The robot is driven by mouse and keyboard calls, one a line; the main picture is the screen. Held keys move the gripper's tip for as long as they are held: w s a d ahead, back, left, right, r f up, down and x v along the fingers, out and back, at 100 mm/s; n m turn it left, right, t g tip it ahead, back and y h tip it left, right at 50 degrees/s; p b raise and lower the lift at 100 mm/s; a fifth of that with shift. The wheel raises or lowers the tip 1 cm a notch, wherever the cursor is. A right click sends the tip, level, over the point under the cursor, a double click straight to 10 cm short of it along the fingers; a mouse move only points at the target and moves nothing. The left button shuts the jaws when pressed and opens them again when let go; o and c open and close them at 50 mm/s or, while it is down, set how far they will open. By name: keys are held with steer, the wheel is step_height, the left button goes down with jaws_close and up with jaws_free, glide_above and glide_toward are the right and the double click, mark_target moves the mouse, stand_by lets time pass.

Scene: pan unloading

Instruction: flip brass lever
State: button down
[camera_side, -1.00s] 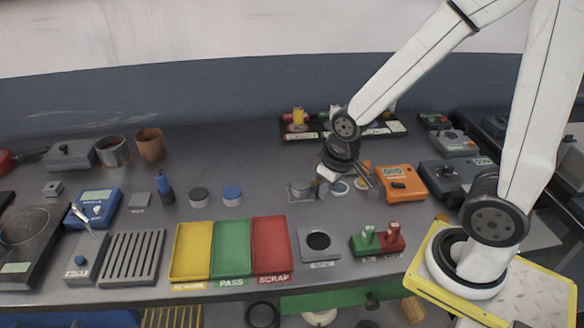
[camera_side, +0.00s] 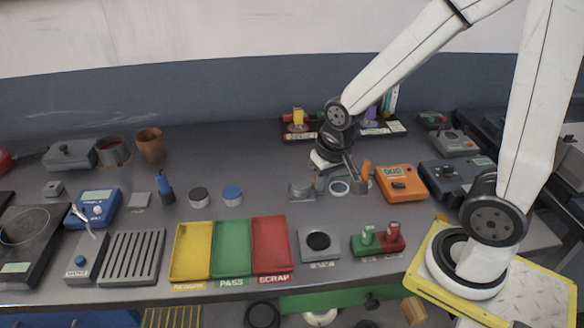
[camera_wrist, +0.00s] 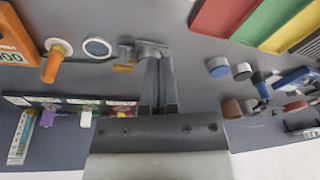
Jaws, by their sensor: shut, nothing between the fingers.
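A small grey fixture (camera_side: 302,188) stands on the bench, left of a round pale disc (camera_side: 339,187). In the wrist view the fixture (camera_wrist: 146,48) lies just beyond my fingertips, with a small brass-coloured piece (camera_wrist: 123,68) at its left that looks like the lever. My gripper (camera_wrist: 158,60) is shut and empty, its two fingers side by side. Its tips are close to the fixture's edge; I cannot tell whether they touch it. In the side view the wrist hangs behind and right of the fixture, and the brass piece is not clear there.
An orange meter (camera_side: 400,182) and an orange-handled tool (camera_side: 366,172) stand to the right. Blue (camera_side: 232,195) and dark (camera_side: 199,197) round caps are to the left. Yellow, green and red trays (camera_side: 231,250) lie in front. A dark rack (camera_side: 300,135) with small items stands behind.

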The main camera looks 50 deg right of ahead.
steer(key=w+d+r+m+g, duration=0.1)
steer(key=w+d+r+m, duration=0.2)
steer(key=m, duration=0.8)
steer(key=w+d+r+m+g, duration=0.1)
steer(key=w+d+r+m, duration=0.3)
steer(key=m, duration=0.8)
steer(key=w+d, duration=0.1)
steer(key=d, duration=0.1)
steer(key=shift+d, duration=0.3)
steer(key=shift+w+f, duration=0.1)
step_height(320, 180, down, 14)
steer(key=shift+r, duration=0.2)
steer(key=shift+f, duration=0.25)
stand_by(0.5)
